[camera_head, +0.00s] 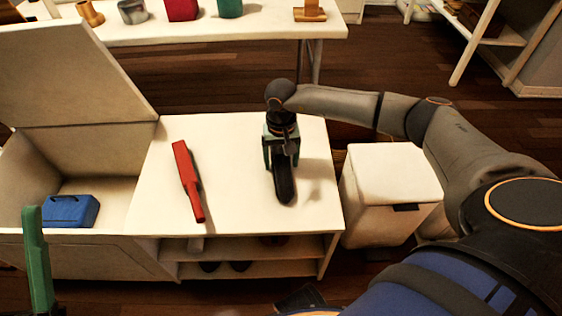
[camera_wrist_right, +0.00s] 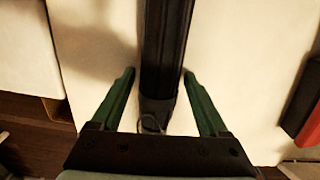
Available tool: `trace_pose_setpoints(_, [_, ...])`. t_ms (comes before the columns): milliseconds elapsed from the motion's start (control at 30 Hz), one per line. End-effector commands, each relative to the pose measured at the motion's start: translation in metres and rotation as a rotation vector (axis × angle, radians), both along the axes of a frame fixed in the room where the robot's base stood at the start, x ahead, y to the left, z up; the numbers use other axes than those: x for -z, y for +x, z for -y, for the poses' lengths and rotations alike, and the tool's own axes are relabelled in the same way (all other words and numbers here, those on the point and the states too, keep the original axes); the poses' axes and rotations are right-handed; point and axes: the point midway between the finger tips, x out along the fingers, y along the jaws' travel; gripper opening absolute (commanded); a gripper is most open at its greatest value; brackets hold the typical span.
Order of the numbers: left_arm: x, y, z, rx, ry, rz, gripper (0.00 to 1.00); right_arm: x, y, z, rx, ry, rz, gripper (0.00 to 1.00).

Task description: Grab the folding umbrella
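The folding umbrella (camera_head: 284,188) is long and black and lies on the white bench top, a little right of its middle. In the right wrist view the umbrella (camera_wrist_right: 167,40) runs between my right fingers, with a thin loop at its near end. My right gripper (camera_head: 281,158) is over the umbrella's far end. In the wrist view its green fingers (camera_wrist_right: 159,74) stand apart, one on each side of the umbrella, with gaps visible. Of my left gripper (camera_head: 38,258), mainly one green finger shows at the lower left, so its opening is unclear.
A red long object (camera_head: 188,181) lies left of the umbrella. An open bin with a raised lid (camera_head: 75,80) holds a blue case (camera_head: 70,211). A white box (camera_head: 390,175) stands right of the bench. A white table (camera_head: 270,22) with several items is behind.

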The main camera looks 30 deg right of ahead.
Motion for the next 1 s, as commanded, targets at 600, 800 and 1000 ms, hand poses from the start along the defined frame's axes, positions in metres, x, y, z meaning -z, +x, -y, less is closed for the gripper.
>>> trace_pose_setpoints(600, [-0.0012,0.0,-0.0006,-0.003,-0.006,0.003,0.5,-0.0004,0.0001,0.0003,0.001,0.0,0.0,0.07])
trace_pose_setpoints(800, [-0.0014,0.0,-0.0006,-0.003,-0.006,0.003,0.5,-0.0012,0.0006,0.0003,0.001,0.0,0.002,0.0])
trace_pose_setpoints(1000, [-0.0015,0.0002,-0.0006,-0.003,-0.006,0.003,0.5,-0.0014,0.0006,0.0003,0.001,0.0,0.002,0.0])
